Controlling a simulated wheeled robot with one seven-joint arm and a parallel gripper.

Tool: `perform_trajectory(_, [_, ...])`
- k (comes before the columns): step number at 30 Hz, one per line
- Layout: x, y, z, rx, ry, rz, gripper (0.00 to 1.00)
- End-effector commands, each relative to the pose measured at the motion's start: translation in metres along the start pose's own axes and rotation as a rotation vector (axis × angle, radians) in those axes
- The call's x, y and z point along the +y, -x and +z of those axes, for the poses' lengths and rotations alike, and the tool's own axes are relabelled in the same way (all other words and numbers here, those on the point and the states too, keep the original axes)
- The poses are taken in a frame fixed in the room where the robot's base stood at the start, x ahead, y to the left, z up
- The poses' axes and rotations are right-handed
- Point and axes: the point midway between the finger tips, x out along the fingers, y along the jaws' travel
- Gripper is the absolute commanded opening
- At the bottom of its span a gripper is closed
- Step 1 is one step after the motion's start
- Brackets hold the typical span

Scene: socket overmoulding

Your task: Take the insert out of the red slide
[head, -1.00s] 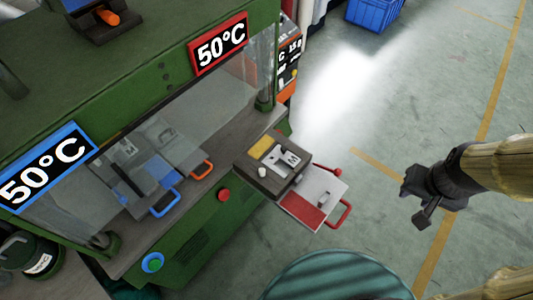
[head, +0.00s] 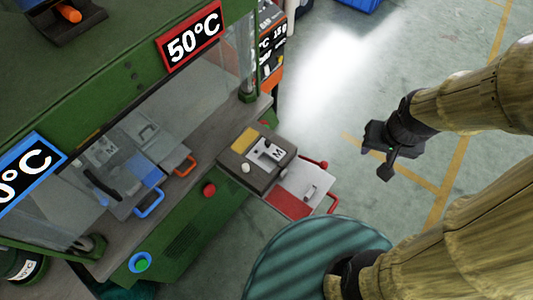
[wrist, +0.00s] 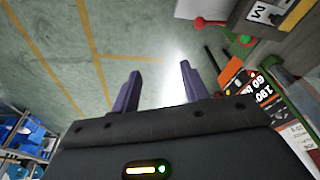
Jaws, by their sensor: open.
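The red slide (head: 291,204) sticks out of the green machine's front right, with a red handle at its outer end and a red knob. A dark block marked M (head: 240,160) with a yellow patch sits over its inner end. A small pale grey piece (head: 310,191) lies on the slide's light plate; I cannot tell for sure whether this is the insert. My gripper (head: 376,165) is open and empty, to the right of the slide and apart from it. In the wrist view its two fingers (wrist: 158,85) are spread over floor, with the M block (wrist: 262,14) at upper right.
The green machine (head: 190,230) has a clear window, a blue handle (head: 149,204) and an orange handle (head: 185,166) to the left. A round, ribbed teal surface (head: 300,265) lies below the slide. Floor right of the slide is clear. Shelving (wrist: 22,140) shows in the wrist view.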

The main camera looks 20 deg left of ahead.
Motion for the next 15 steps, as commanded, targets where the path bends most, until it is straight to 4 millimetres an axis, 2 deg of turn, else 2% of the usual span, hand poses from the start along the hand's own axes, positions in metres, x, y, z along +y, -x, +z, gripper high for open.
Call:
perform_trajectory(5, [-0.003,-0.011,-0.005,-0.061,-0.055,-0.014,0.44])
perform_trajectory(15, [-0.029,-0.072,-0.023,-0.400,-0.394,-0.144,0.44])
